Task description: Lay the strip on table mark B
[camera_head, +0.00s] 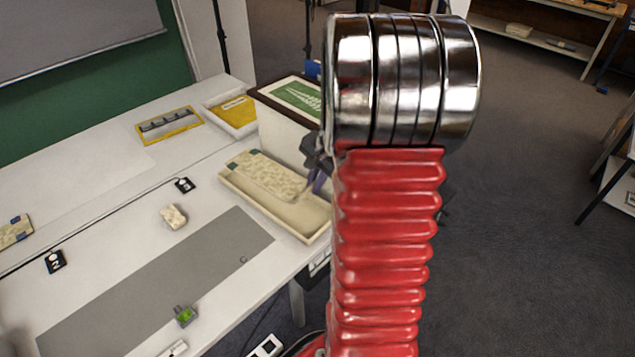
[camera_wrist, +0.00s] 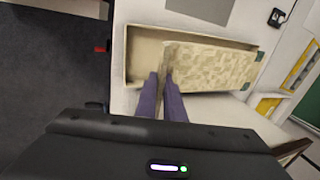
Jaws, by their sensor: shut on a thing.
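The strip (camera_head: 262,176) is long, beige and mottled, with teal at its far end. It lies within or just over a shallow cream box (camera_head: 318,236); whether it touches the floor of the box I cannot tell. My gripper (camera_head: 318,182) is partly hidden behind my red arm. In the wrist view, its purple fingers (camera_wrist: 163,82) are shut on the near end of the strip (camera_wrist: 215,66), inside the outline of the box (camera_wrist: 143,35). A grey mat (camera_head: 150,277) on the table bears a small letter like C. I cannot make out a mark B.
A small beige block (camera_head: 173,217) and two black tags (camera_head: 184,185) (camera_head: 54,262) lie on the table. A grey device with a green light (camera_head: 184,316) is near the front edge. A box with a green picture (camera_head: 292,96) stands close behind the cream box. Much of the mat is clear.

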